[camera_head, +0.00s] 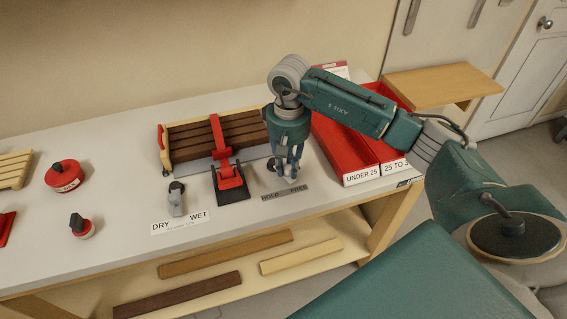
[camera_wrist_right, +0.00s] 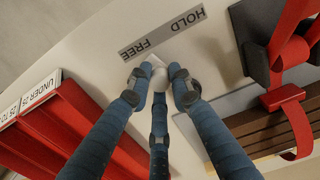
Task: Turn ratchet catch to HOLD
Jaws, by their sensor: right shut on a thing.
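The ratchet catch is mostly hidden by my right gripper (camera_head: 291,180), whose fingers point down over it on the bench. In the right wrist view, the fingers (camera_wrist_right: 160,82) close around a small pale knob (camera_wrist_right: 159,74), part of the catch. The HOLD/FREE label (camera_head: 285,194) lies just in front of it, HOLD on the left and FREE on the right. The label also shows in the wrist view (camera_wrist_right: 162,33), reading upside down. Which word the catch points at cannot be told. My left gripper is not in view.
Left of the gripper stand a red clamp lever on a black base (camera_head: 231,184), a slatted wooden rack (camera_head: 190,143) and a grey DRY/WET switch (camera_head: 176,197). Red bins (camera_head: 343,160) labelled UNDER 25 and 25 TO stand close on the right. The bench front is clear.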

